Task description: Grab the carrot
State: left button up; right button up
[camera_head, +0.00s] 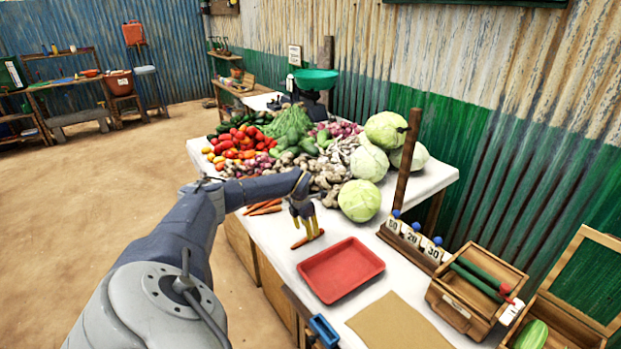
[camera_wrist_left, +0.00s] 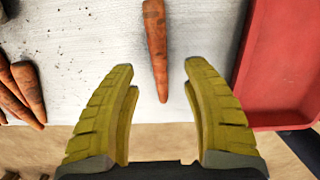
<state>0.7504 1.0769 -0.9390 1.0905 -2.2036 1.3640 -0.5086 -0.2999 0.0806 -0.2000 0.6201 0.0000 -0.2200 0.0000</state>
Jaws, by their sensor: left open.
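A single orange carrot (camera_head: 307,239) lies on the white table top under my left gripper (camera_head: 306,230). In the left wrist view the carrot (camera_wrist_left: 155,45) points down between the two yellow fingertips (camera_wrist_left: 158,75), and its upper end runs out of the picture. My left gripper is open, with clear space on both sides of the carrot. More carrots (camera_head: 265,207) lie in a small group to the left, also visible at the left edge of the wrist view (camera_wrist_left: 20,92). My right gripper does not show.
A red tray (camera_head: 341,269) stands just right of the single carrot. Cabbages (camera_head: 359,201) and piled vegetables (camera_head: 246,140) fill the table behind. Number cards (camera_head: 413,239) stand at the right edge.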

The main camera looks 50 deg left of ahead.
pick_arm(q)
jog(key=shift+w+f, duration=0.15)
jog(key=shift+f, duration=1.15)
jog(key=shift+w+f, duration=0.15)
jog(key=shift+f, duration=1.1)
grip_shut()
